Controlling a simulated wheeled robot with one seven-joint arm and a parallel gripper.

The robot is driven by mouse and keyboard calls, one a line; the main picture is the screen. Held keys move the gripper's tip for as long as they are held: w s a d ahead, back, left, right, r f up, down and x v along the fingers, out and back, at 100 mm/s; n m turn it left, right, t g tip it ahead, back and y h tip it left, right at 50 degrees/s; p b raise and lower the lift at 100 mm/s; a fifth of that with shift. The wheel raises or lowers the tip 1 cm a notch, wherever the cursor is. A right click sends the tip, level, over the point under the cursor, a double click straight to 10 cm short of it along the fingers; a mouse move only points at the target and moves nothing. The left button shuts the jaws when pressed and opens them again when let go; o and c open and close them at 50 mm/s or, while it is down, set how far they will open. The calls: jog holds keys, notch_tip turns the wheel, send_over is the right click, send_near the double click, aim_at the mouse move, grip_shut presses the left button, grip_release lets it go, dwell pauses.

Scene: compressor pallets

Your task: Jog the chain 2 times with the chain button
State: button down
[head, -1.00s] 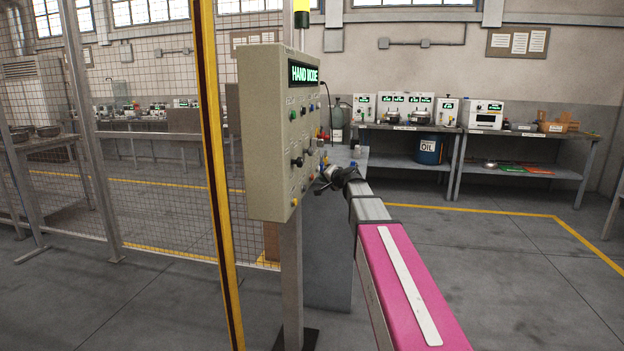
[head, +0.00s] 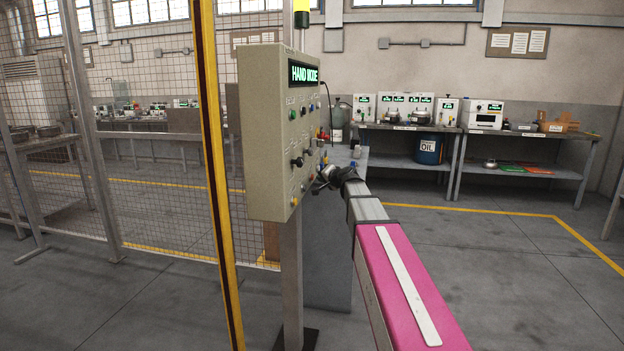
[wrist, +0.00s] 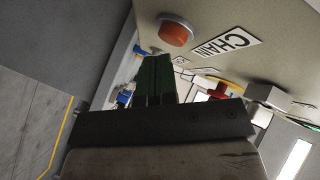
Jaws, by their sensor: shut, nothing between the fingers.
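The beige control panel (head: 268,130) stands on a post with a lit "HAND MODE" display (head: 303,73). In the wrist view, an orange-red round button (wrist: 176,31) sits on the panel face beside a label reading about "CHAIN" (wrist: 226,42), which I take as the chain button. My gripper (wrist: 156,62) is shut and empty, its dark fingers just below the button in the picture. A gap shows between them there; depth is hard to judge. In the head view my gripper (head: 317,186) is at the panel's lower front, and I cannot tell which button is behind it.
A yellow post (head: 213,170) and mesh fence (head: 150,150) stand left of the panel. Other knobs and buttons (head: 297,161) crowd the panel face. Benches (head: 400,128) line the back wall. The floor to the right is clear.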

jog(key=shift+w+a, duration=0.15)
jog(key=shift+a, duration=0.3)
dwell(0.6)
jog(key=shift+d, duration=0.1)
jog(key=shift+s+d, duration=0.3)
jog(key=shift+d, duration=0.5)
jog(key=s+d, duration=0.2)
jog(key=d, duration=0.3)
jog(key=shift+d, duration=0.35)
dwell(0.6)
